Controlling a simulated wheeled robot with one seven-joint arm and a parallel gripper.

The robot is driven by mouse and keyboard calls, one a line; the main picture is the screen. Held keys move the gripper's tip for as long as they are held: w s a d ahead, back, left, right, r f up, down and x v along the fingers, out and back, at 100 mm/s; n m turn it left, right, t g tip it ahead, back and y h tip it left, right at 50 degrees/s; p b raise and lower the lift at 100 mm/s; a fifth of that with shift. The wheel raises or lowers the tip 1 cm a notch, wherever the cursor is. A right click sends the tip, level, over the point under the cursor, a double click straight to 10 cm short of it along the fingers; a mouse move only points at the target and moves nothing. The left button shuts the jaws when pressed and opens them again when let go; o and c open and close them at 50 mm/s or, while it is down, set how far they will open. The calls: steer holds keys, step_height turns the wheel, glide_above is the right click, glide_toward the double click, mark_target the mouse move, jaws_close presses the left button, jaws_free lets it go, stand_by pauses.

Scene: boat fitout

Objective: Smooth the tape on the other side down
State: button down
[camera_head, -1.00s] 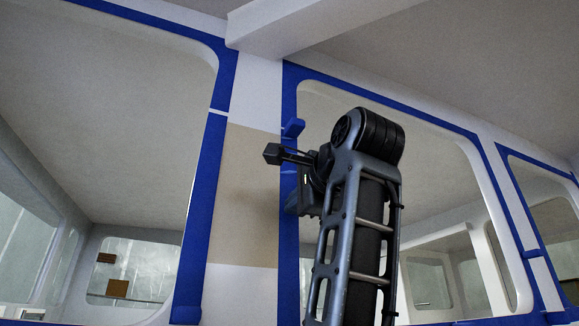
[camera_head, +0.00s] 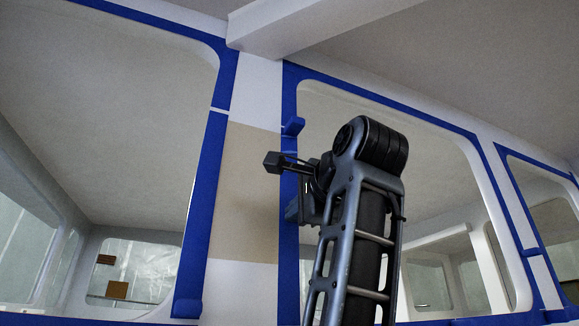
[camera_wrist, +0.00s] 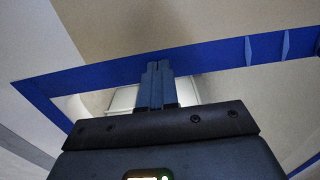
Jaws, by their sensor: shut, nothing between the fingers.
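Blue tape edges the left window (camera_head: 212,150) and the middle window (camera_head: 289,240), on either side of a white post with a tan patch (camera_head: 251,190). On the middle window's tape, a short flap (camera_head: 292,127) stands out from the surface. My gripper (camera_wrist: 156,72) is shut and empty; in the wrist view its fingertips overlap the blue tape strip (camera_wrist: 205,61), and I cannot tell whether they touch it. Two raised tape folds (camera_wrist: 266,48) show to the right of the fingers.
A white beam (camera_head: 310,25) crosses overhead. The tan patch is bare.

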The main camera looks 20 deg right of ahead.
mark_target(290, 260)
steer(key=shift+w+f+b, duration=0.1)
steer(key=shift+f+b, duration=0.25)
steer(key=shift+f, duration=0.6)
steer(key=shift+f+b, duration=0.65)
steer(key=shift+f, duration=0.6)
steer(key=shift+f+b, duration=0.75)
steer(key=shift+f, duration=0.85)
steer(key=shift+f, duration=0.15)
